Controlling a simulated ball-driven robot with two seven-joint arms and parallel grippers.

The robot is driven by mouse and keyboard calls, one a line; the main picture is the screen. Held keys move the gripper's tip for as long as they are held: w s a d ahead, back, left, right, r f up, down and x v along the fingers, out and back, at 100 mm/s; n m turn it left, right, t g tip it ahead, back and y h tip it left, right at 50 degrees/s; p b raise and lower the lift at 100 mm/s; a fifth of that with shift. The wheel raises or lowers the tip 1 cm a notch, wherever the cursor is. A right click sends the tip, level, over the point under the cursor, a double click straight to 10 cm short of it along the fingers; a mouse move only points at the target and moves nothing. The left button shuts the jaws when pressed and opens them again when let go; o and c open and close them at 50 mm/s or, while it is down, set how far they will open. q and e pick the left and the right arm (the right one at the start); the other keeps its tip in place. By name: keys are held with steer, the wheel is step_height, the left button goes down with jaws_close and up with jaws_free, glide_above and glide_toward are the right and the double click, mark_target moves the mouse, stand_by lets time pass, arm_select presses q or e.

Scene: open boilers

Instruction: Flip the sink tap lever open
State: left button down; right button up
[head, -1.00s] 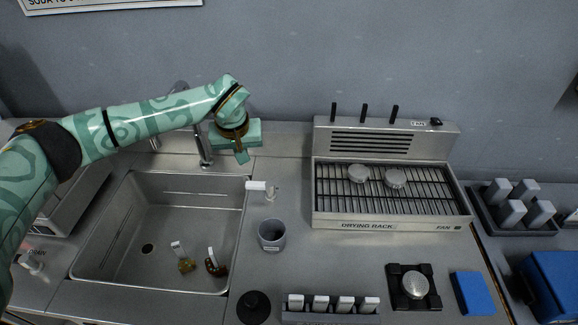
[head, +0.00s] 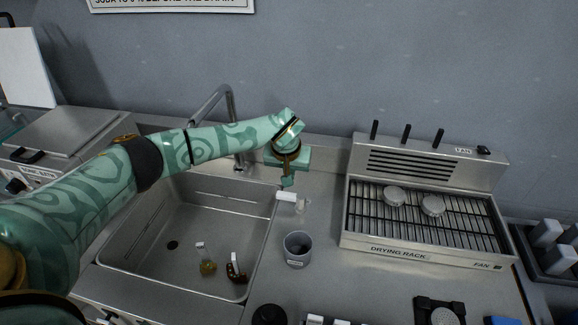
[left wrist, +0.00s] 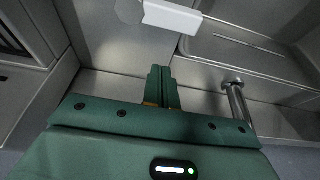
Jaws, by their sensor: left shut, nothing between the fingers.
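The sink tap (head: 232,108) is a grey metal gooseneck at the back rim of the steel sink (head: 190,270); my left forearm hides part of it. In the left wrist view a metal post (left wrist: 236,105), seemingly the tap's, stands to the right of my fingers. I cannot make out the tap lever for sure. My left gripper (head: 288,182) is shut and empty, pointing down over the counter right of the tap, apart from the post. Its closed fingers show in the left wrist view (left wrist: 162,88). My right gripper is not in view.
A white-tagged clear item (head: 286,197) stands by the sink's right rim, close to my left fingertips. A grey cup (head: 298,250) is nearer the front. Two small tagged items (head: 207,266) lie in the sink. The drying rack (head: 425,222) stands to the right.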

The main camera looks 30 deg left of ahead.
mark_target(291, 198)
arm_select(q)
steer(key=shift+x, duration=1.25)
steer(key=shift+s+d, duration=0.15)
steer(key=shift+s, duration=0.25)
steer(key=shift+s+d+r+p, duration=0.1)
steer(key=shift+s+d+p, duration=0.1)
steer(key=shift+s, duration=0.35)
steer(key=shift+s+d+p, duration=0.1)
steer(key=shift+s+p, duration=0.05)
steer(key=shift+s, duration=0.9)
steer(key=shift+d, duration=0.1)
